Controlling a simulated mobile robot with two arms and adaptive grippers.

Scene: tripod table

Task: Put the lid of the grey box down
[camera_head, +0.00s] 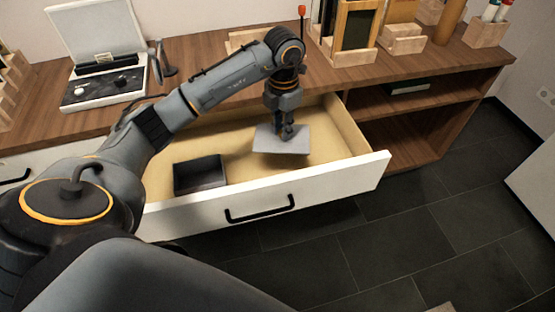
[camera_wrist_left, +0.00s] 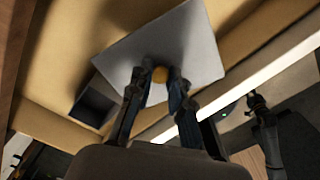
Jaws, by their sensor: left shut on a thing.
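The grey box (camera_head: 200,176) stands open in the left part of the pulled-out drawer, dark inside. It also shows in the left wrist view (camera_wrist_left: 95,104). Its flat light-grey lid (camera_head: 272,143) is over the right part of the drawer, and I cannot tell whether it touches the drawer floor. My left gripper (camera_head: 287,132) is above the lid, shut on its knob. In the left wrist view the fingertips (camera_wrist_left: 160,84) close around a round yellowish knob (camera_wrist_left: 160,74) on the lid (camera_wrist_left: 198,50).
The drawer (camera_head: 345,182) is open, with a white front and black handle (camera_head: 259,209). The drawer floor around the lid is mostly free.

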